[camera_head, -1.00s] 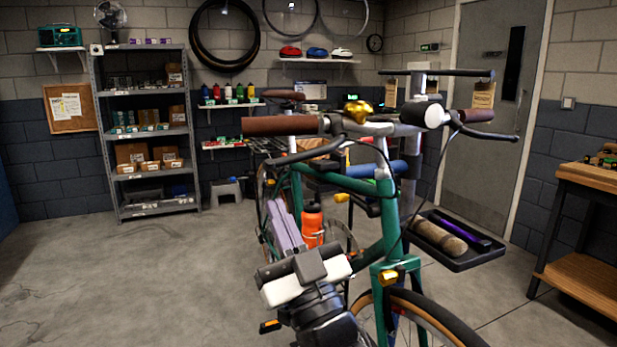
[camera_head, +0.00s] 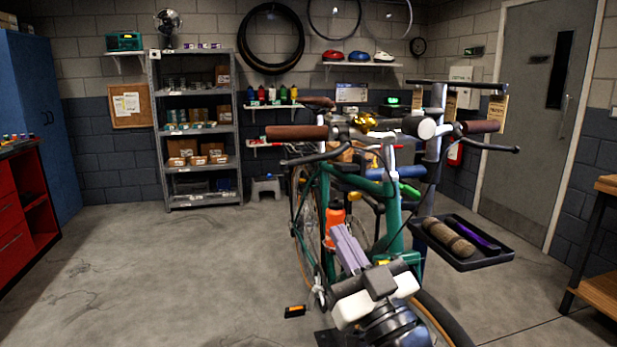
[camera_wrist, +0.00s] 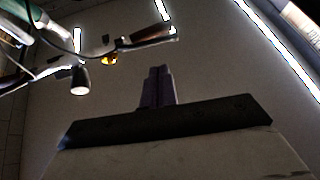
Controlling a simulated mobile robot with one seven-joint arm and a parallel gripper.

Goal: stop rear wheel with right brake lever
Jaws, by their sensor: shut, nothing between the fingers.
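A green bicycle faces me, with its handlebar (camera_head: 385,130) at the top. The brake lever (camera_head: 318,157) at picture left, on the bike's own right side, is black and sits below a brown grip (camera_head: 296,132). The other brake lever (camera_head: 488,147) sticks out at picture right. The rear wheel (camera_head: 301,215) is partly hidden behind the frame; I cannot tell whether it spins. My gripper (camera_head: 347,243) is shut and empty, well below the handlebar, with its grey-purple fingers pointing up. In the wrist view, my gripper (camera_wrist: 158,84) touches nothing, and a grip (camera_wrist: 152,33) shows beyond it.
An orange bottle (camera_head: 334,222) on the frame appears close behind my fingers. A black tray (camera_head: 470,262) with a rolled item and a purple item is at the right. A wooden bench (camera_head: 598,250) stands at the right edge, a red cabinet (camera_head: 18,215) at the left. The floor at left is clear.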

